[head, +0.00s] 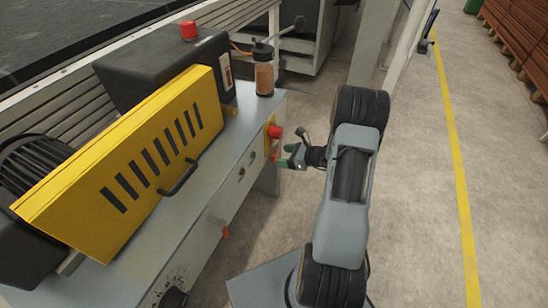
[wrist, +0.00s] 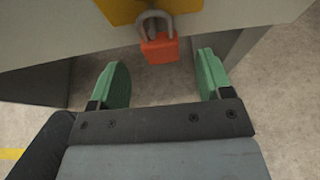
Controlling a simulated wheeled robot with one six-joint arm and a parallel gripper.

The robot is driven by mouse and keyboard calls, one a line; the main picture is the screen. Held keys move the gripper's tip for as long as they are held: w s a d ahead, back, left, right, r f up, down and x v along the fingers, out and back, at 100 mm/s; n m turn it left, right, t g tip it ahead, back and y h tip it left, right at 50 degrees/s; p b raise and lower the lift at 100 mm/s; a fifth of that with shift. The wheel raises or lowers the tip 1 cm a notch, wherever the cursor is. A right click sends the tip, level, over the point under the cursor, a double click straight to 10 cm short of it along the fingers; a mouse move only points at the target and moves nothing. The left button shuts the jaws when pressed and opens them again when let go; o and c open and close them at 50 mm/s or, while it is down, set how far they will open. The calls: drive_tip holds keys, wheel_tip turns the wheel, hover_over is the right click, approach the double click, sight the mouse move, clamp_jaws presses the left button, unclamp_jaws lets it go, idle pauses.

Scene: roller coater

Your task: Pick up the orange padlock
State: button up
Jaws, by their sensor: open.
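The orange padlock (wrist: 160,49) hangs by its grey shackle below a yellow plate in the wrist view. In the head view the padlock (head: 275,154) shows small below the red switch knob on the machine's front, partly hard to make out beside my gripper. My gripper (head: 285,157) has green fingers and stands at that front. In the wrist view my gripper (wrist: 162,62) is open, with the padlock at the tips, lined up between the two fingers. The fingers are apart from it on both sides, with no visible contact.
The red knob (head: 275,132) sits on a yellow plate (head: 268,140) just above the padlock. A brown bottle (head: 264,78) stands on the machine's grey top. Another orange-red item (head: 225,232) is lower on the front.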

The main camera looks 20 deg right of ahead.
sight(277, 155)
drive_tip(key=shift+b+x, duration=0.4)
drive_tip(key=shift+x, duration=1.45)
drive_tip(key=c, duration=1.1)
